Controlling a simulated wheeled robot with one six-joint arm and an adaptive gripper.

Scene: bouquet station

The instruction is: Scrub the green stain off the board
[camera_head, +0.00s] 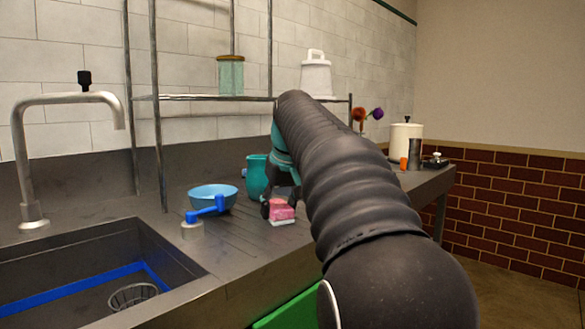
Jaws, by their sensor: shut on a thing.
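My gripper (279,203) is above the counter, partly hidden by my own arm. It is shut on a pink sponge (283,211) with a pale underside. The sponge is low, at or just above the counter surface; I cannot tell if it touches. I cannot make out a separate board or a green stain. My arm covers much of the counter to the right of the sponge.
A blue bowl (213,196) and a blue-handled item (206,213) stand left of the sponge. A teal pitcher (257,176) is behind it. The sink (98,262) and faucet (62,100) are at left. A green object (288,308) shows below the counter edge.

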